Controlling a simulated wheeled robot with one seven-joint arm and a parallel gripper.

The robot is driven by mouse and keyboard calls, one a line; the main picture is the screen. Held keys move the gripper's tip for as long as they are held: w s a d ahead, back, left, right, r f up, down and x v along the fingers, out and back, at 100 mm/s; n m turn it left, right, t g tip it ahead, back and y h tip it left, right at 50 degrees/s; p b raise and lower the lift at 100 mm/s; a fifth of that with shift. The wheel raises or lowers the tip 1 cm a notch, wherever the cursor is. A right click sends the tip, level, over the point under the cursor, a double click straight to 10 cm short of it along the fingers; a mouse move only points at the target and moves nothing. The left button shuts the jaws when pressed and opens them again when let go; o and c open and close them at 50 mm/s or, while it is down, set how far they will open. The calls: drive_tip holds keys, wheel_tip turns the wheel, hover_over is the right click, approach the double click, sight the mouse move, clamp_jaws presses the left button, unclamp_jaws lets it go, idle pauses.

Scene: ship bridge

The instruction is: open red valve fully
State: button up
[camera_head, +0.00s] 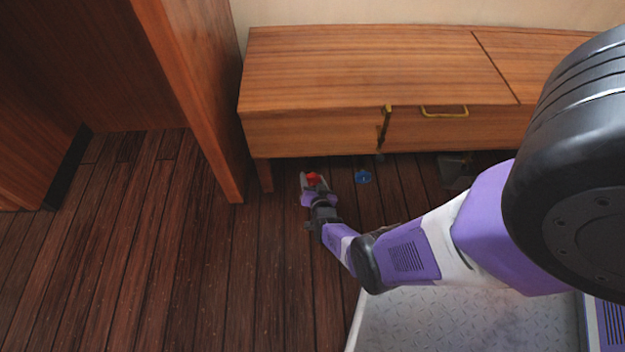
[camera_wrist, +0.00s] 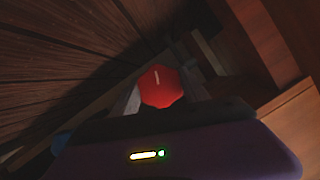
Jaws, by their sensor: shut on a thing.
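The red valve (camera_head: 313,179) is a small red knob low near the floor, in front of the wooden cabinet's left end. In the wrist view the red valve (camera_wrist: 159,87) shows as a faceted round knob with a pale line mark near its top edge. My gripper (camera_head: 313,184) is at the valve, and its fingers close on the knob from both sides. In the wrist view my gripper (camera_wrist: 160,98) has a finger on the left and right of the knob. The valve's stem and mount are hidden.
A blue knob (camera_head: 363,177) sits just right of the red valve. The wooden cabinet (camera_head: 350,75) with a brass handle (camera_head: 444,112) stands above and behind. A wooden panel (camera_head: 195,90) rises on the left. The plank floor (camera_head: 150,270) is clear at left.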

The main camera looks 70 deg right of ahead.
sight(313, 181)
drive_tip(key=shift+n+g+p, duration=0.4)
drive_tip(key=shift+n+g, duration=0.1)
drive_tip(key=shift+n, duration=0.2)
drive_tip(key=shift+n+g+h, duration=0.3)
drive_tip(key=shift+n+g, duration=0.3)
drive_tip(key=shift+n, duration=0.2)
drive_tip(key=o, duration=1.3)
drive_tip(key=shift+s+a+r+p, duration=0.2)
drive_tip(key=shift+a+r+p, duration=0.1)
drive_tip(key=shift+a+p, duration=0.25)
drive_tip(key=p+v, duration=0.4)
drive_tip(key=v, duration=0.1)
drive_tip(key=shift+s+a+r, duration=0.15)
drive_tip(key=shift+a, duration=0.1)
drive_tip(key=shift+s+a, duration=0.2)
drive_tip(key=shift+a, duration=0.25)
